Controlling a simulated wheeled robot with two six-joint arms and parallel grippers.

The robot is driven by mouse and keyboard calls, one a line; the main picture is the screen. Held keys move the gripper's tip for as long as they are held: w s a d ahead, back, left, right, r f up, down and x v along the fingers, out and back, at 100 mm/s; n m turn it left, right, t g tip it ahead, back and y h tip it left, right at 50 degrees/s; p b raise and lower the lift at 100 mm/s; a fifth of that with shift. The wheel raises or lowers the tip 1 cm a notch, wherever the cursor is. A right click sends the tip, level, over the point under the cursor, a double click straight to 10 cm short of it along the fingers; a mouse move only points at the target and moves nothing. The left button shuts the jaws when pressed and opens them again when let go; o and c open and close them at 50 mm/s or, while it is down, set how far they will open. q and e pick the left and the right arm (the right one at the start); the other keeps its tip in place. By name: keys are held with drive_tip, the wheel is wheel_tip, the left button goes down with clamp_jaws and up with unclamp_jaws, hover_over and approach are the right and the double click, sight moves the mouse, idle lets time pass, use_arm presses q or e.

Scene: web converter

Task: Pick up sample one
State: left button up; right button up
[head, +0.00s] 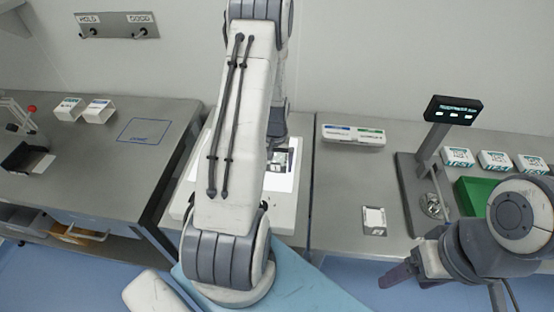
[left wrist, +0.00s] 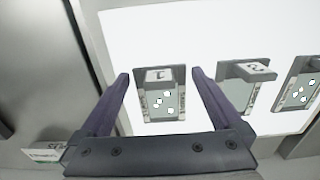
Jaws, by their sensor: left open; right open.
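Sample one (left wrist: 161,98), a small grey holder with a clear window, white dots and a tab marked 1, rests on the bright white lit panel (left wrist: 185,28). My left gripper (left wrist: 160,75) is open, with its dark fingers on either side of sample one and no grip on it. A holder marked 2 (left wrist: 240,85) and a third holder (left wrist: 300,88) stand to the right on the panel. In the head view my left arm hides the left gripper and much of the lit panel (head: 283,178). My right gripper (head: 402,275) is open and appears empty at the lower right.
A stand with a display (head: 452,110), a green tray (head: 470,193) and white labelled boxes (head: 497,161) are farther right. The left bench holds two white bins (head: 98,111) and a blue outlined area (head: 145,131).

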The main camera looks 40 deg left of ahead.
use_arm(q)
drive_tip(key=c, duration=1.1)
